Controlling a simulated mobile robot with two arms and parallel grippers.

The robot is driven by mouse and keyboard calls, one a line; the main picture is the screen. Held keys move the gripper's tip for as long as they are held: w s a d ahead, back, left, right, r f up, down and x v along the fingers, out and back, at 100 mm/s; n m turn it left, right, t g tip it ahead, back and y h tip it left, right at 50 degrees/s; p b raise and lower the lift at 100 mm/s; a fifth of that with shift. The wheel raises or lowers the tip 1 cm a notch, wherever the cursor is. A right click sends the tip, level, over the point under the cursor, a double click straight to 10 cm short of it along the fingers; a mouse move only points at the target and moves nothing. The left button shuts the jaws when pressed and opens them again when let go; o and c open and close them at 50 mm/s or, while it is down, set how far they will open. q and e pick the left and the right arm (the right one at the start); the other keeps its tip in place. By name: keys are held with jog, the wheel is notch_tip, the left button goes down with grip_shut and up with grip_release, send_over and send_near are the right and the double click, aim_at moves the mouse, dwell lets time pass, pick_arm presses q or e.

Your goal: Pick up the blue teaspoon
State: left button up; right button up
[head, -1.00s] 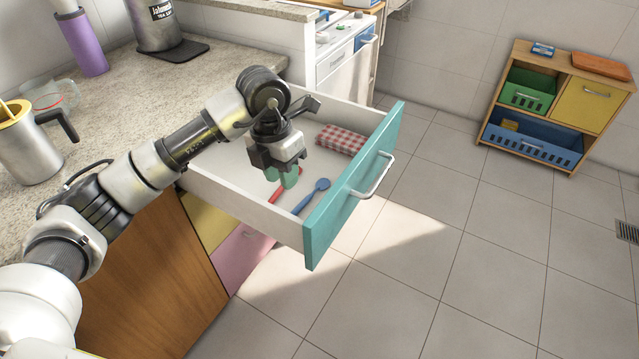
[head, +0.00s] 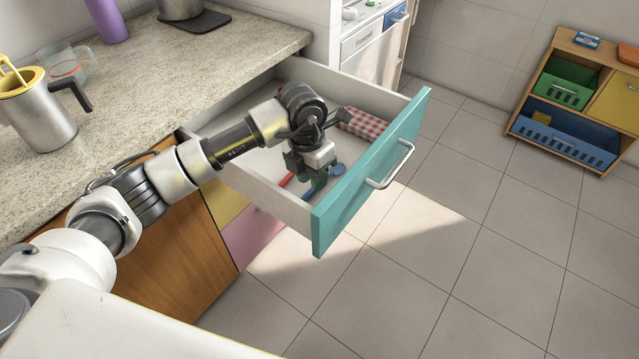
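The blue teaspoon (head: 338,169) lies in the open drawer, its bowl toward the teal front. Its middle is hidden behind my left gripper (head: 312,182), and a bit of its handle shows below the fingers. My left gripper points down into the drawer, right over the spoon. My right gripper is not in view.
A red utensil (head: 286,180) lies left of the spoon. A red checkered cloth (head: 362,123) lies at the drawer's far end. The drawer's teal front (head: 370,175) and white side walls stand close around my gripper. Countertop (head: 150,95) is at left.

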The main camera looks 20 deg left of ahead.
pick_arm(q)
notch_tip(320, 180, down, 2)
jog(key=shift+d+f, duration=0.1)
grip_shut()
